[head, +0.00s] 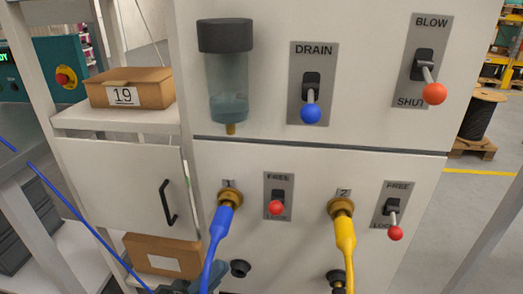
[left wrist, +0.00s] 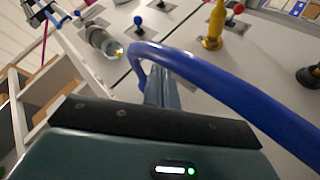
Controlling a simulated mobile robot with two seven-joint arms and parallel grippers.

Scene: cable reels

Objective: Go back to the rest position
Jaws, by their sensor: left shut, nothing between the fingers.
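My left gripper (head: 178,288) shows only as a small dark part at the bottom edge of the head view, next to the blue hose (head: 216,238). In the left wrist view the left gripper (left wrist: 157,80) is shut and empty. The blue hose (left wrist: 215,75) arches close across the view past its fingers; I cannot tell whether they touch. In the head view the blue hose is on port 1 (head: 229,194) and a yellow hose (head: 345,238) is on port 2 (head: 341,206). My right gripper is not in view.
The white panel carries a blue drain lever (head: 311,113), a red blow/shut lever (head: 433,93) and two red free/lock levers (head: 277,208) (head: 396,233). A clear bowl (head: 227,85) sticks out. Left is a shelf with a box marked 19 (head: 130,88) and a door handle (head: 168,203).

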